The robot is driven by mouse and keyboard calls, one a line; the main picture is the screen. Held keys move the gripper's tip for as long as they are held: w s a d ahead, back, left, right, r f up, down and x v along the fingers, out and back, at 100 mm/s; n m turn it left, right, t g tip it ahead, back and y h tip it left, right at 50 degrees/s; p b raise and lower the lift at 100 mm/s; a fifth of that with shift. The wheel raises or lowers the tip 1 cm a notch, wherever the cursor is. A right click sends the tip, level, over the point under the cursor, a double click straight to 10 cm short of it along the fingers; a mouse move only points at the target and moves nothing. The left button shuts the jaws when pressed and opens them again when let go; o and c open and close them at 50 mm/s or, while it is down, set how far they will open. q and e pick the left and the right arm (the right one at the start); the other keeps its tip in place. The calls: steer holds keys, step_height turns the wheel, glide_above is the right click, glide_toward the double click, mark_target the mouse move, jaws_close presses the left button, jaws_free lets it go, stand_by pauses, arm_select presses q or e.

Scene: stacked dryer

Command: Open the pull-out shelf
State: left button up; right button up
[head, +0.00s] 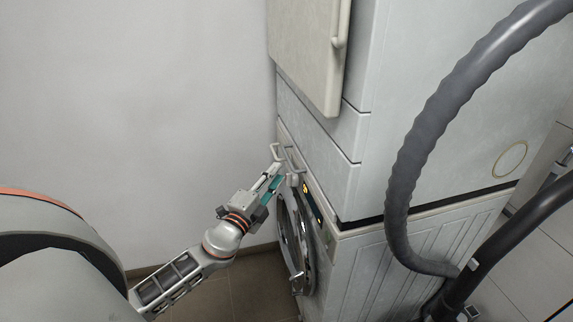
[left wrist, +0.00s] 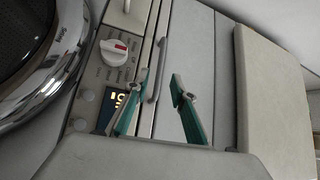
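The pull-out shelf's slim front, with a grey bar handle (left wrist: 160,68), lies between the control panel and a wider plain panel in the left wrist view. The handle also shows in the head view (head: 291,157), on the front of the stacked machines. The shelf looks flush with the front. My left gripper (head: 282,168) is at the handle, and in the left wrist view its teal-padded fingers (left wrist: 160,82) are apart. The handle appears between the fingertips; I cannot tell whether either finger touches it. My right gripper is not in view.
Below the shelf is the washer with a control panel (left wrist: 102,75), a white knob (left wrist: 115,52) and a round chrome-rimmed door (head: 296,243). The upper dryer door (head: 312,55) is above. A thick grey hose (head: 425,125) hangs at right. The floor left of the machines is clear.

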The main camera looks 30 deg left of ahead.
arm_select(q)
steer(key=w, duration=0.6)
steer(key=shift+w+a+r+p, duration=0.25)
steer(key=shift+r+p, duration=0.1)
steer(key=shift+r, duration=0.1)
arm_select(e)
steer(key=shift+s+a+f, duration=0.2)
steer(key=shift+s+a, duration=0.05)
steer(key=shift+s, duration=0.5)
arm_select(q)
steer(key=shift+c, duration=0.4)
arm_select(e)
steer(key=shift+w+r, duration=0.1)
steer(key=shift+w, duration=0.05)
arm_select(q)
steer(key=c, duration=0.6)
jaws_close()
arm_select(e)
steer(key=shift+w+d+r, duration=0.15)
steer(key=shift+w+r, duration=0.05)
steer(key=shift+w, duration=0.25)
